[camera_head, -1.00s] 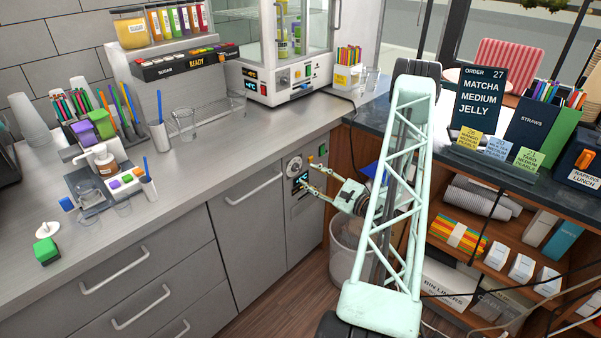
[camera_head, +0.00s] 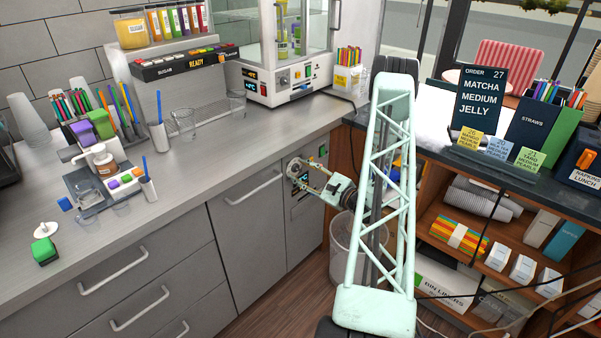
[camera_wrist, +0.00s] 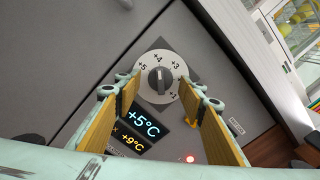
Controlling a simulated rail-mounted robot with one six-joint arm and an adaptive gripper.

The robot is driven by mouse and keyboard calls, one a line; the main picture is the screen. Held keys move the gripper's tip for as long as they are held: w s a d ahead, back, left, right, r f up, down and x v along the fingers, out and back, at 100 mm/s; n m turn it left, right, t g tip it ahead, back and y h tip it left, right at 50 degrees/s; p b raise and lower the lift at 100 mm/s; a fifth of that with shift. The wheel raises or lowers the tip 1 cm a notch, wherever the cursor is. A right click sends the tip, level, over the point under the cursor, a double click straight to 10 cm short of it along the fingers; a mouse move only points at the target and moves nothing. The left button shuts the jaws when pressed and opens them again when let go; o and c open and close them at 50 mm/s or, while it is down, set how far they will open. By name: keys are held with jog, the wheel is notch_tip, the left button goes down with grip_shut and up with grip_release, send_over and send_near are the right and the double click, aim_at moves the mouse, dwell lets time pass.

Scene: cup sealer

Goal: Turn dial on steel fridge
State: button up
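The steel fridge (camera_head: 245,218) stands under the counter, with a narrow control panel at its right. The dial (camera_wrist: 158,78) is a pale round disc with a dark raised bar and number marks around it. In the head view the dial (camera_head: 297,170) shows at the tips of my gripper (camera_head: 309,175). In the wrist view my gripper (camera_wrist: 164,95) is open, its two yellow-padded fingers apart on either side of the dial's lower part. No contact with the bar is visible. A display (camera_wrist: 140,130) below the dial reads +5°C in blue and +9°C in yellow.
A small red light (camera_wrist: 189,159) and a yellow part (camera_wrist: 193,122) are on the panel near the right finger. A clear bin (camera_head: 345,245) stands on the floor beside my arm. The wooden shelf unit (camera_head: 465,262) is close on the right.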

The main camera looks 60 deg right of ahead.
jog(key=shift+c, duration=0.7)
jog(key=c, duration=0.7)
jog(key=shift+m, duration=0.5)
jog(key=m+p, duration=0.2)
jog(key=m, duration=0.6)
jog(key=m+p, duration=0.2)
jog(key=m, duration=0.7)
jog(key=m+p, duration=0.2)
jog(key=m, duration=0.6)
jog(key=shift+a+r+m+p, duration=0.2)
jog(key=shift+a+m+p, duration=0.1)
jog(key=shift+a+p, duration=0.05)
jog(key=shift+m+p, duration=0.35)
jog(key=shift+m, duration=1.25)
